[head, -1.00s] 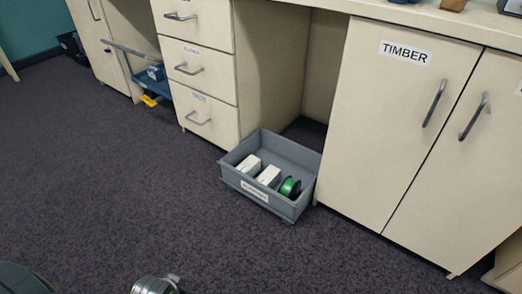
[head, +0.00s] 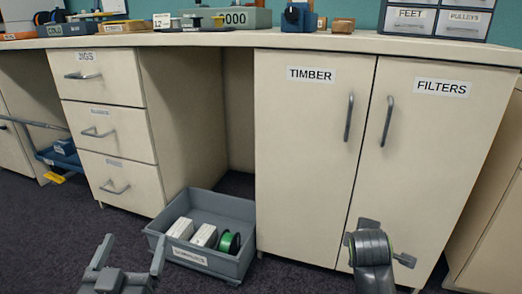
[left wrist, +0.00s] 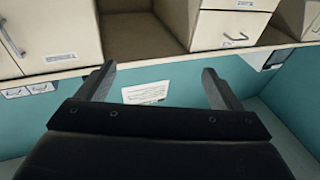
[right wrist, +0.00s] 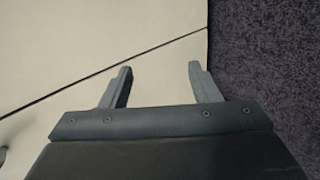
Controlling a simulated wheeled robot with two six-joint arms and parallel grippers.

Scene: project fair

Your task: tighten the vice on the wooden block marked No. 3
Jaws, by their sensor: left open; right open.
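A blue object (head: 298,18) that looks like the vice stands on the worktop at the top of the head view, its upper part cut off by the picture edge. A small brown block (head: 343,25) sits to its right; no number can be read on it. Whether anything is between the vice's jaws cannot be told. My left gripper (head: 130,254) is open and empty, low in front of the drawers; its spread fingers show in the left wrist view (left wrist: 158,82). My right gripper (head: 378,240) is low before the cupboard doors; the right wrist view (right wrist: 160,80) shows it open and empty.
The worktop edge (head: 230,39) runs above the TIMBER door (head: 305,130) and FILTERS door (head: 440,150). A grey crate (head: 200,262) with white boxes and a green spool is on the carpet. Labelled small drawers (head: 462,22) stand at the right; trays and a green case (head: 228,18) at the left.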

